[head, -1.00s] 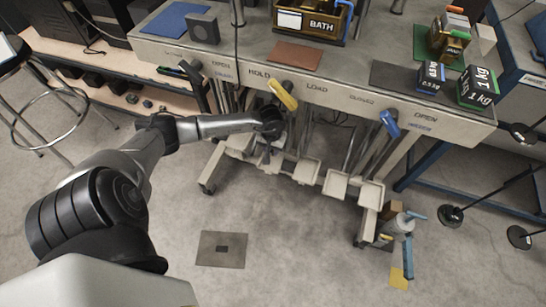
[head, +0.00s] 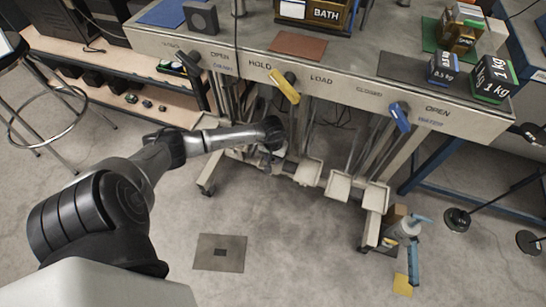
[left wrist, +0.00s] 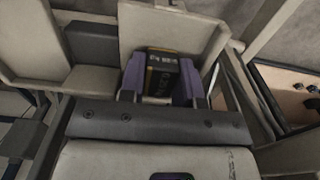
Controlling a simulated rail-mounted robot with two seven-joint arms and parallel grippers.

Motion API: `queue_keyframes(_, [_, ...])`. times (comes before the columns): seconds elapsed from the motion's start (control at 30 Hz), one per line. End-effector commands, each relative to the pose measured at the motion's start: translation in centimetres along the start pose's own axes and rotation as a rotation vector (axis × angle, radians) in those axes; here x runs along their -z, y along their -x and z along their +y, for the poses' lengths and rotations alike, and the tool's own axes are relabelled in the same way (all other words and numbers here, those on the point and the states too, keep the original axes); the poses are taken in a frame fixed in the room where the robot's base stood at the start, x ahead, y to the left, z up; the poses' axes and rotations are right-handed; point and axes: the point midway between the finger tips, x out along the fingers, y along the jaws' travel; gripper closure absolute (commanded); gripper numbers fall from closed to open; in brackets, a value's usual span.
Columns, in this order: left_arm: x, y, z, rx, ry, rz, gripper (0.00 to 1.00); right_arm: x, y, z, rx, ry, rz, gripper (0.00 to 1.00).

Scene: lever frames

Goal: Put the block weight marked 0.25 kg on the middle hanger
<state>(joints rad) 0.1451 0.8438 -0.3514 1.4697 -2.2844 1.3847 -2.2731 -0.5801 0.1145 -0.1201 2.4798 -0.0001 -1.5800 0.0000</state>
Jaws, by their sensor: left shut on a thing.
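My left gripper (left wrist: 160,88) is shut on a dark block weight (left wrist: 163,72) with yellow edging; its lettering is small and hard to read in the left wrist view. A pale tray wall (left wrist: 165,28) stands just beyond the block; I cannot tell whether the block touches the tray. In the head view my left gripper (head: 277,160) is below the bench front, under the yellow lever (head: 285,87), and hides the block. Pale hanger trays (head: 308,172) (head: 338,187) hang to its right. My right gripper is not in view.
A dark lever (head: 188,62) and a blue lever (head: 400,117) are on the bench front (head: 345,90). Blocks marked 1 kg (head: 493,79) and 0.5 kg (head: 442,69) stand on the bench. Thin rods and other trays surround the gripper. The floor in front is mostly clear.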

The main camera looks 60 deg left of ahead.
Motion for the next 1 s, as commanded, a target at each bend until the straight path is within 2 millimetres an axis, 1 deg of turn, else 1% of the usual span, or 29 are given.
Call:
queue_keyframes(0.03, [0.0, -0.1, 0.0, 0.0, 0.0, 0.0, 0.67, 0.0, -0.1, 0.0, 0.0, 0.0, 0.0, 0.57])
queue_keyframes(0.2, [0.0, -0.1, 0.0, 0.0, 0.0, 0.0, 0.51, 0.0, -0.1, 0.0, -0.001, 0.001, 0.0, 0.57])
queue_keyframes(0.3, [0.0, -0.1, 0.0, 0.0, 0.0, -0.001, 0.44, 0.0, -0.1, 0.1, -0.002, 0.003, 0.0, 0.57])
queue_keyframes(0.5, [0.0, -0.1, 0.0, 0.0, 0.0, -0.001, 0.44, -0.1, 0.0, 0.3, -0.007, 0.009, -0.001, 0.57])
queue_keyframes(0.6, [0.0, 0.4, 0.0, 0.0, 0.001, -0.001, 0.44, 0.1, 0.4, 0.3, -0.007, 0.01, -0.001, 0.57])
queue_keyframes(0.67, [0.0, 1.1, 0.0, 0.001, 0.0, 0.001, 0.44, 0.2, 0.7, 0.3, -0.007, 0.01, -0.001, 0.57])
queue_keyframes(0.77, [0.1, 2.8, -0.1, 0.002, -0.001, 0.002, 0.44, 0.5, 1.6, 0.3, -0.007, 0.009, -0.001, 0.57])
queue_keyframes(1.0, [0.1, 7.4, 0.0, 0.001, -0.002, 0.002, 0.44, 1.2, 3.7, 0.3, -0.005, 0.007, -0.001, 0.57])
